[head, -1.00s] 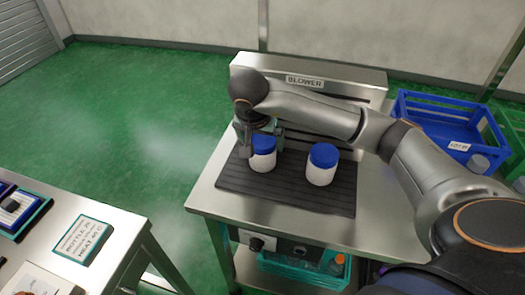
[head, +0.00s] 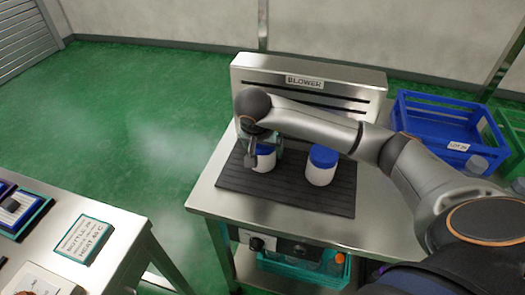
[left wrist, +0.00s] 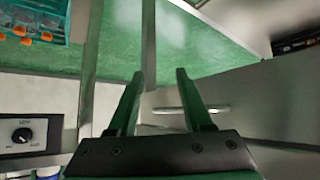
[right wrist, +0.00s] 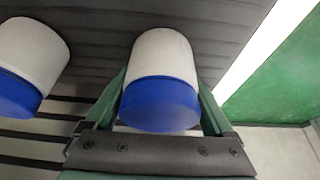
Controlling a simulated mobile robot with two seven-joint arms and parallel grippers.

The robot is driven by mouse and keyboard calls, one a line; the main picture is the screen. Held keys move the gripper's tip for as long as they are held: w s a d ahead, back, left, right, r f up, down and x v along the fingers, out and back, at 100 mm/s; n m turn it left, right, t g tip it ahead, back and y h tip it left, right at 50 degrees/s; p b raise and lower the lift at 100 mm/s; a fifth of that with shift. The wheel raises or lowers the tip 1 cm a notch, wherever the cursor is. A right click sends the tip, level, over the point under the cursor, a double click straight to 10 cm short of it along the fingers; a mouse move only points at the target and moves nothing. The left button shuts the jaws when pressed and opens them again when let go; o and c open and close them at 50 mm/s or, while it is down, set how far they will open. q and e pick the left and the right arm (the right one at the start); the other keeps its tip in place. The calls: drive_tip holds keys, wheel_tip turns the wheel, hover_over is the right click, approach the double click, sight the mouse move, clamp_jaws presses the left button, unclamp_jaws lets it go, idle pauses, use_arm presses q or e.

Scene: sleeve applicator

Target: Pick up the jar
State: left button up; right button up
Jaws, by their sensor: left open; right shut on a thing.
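Two white jars with blue lids stand on the dark ribbed mat (head: 285,196) of the blower table. My right gripper (head: 263,155) comes down on the left jar (head: 264,160) and is shut on it. In the right wrist view this jar (right wrist: 163,80) sits between the fingers (right wrist: 163,100), its lid towards the camera. The other jar (head: 321,166) stands upright to the right, apart from the gripper; it also shows in the right wrist view (right wrist: 30,65). My left gripper (left wrist: 158,75) is open and empty in the left wrist view. It is not seen in the head view.
The blower (head: 308,82) rises behind the mat. A blue crate (head: 436,125) stands at the right. A second table with a sign (head: 85,238) is at the lower left, with a floor gap between. A teal basket (head: 300,268) sits below the mat.

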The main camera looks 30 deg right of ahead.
drive_tip(key=c, duration=0.6)
drive_tip(key=shift+r, duration=0.2)
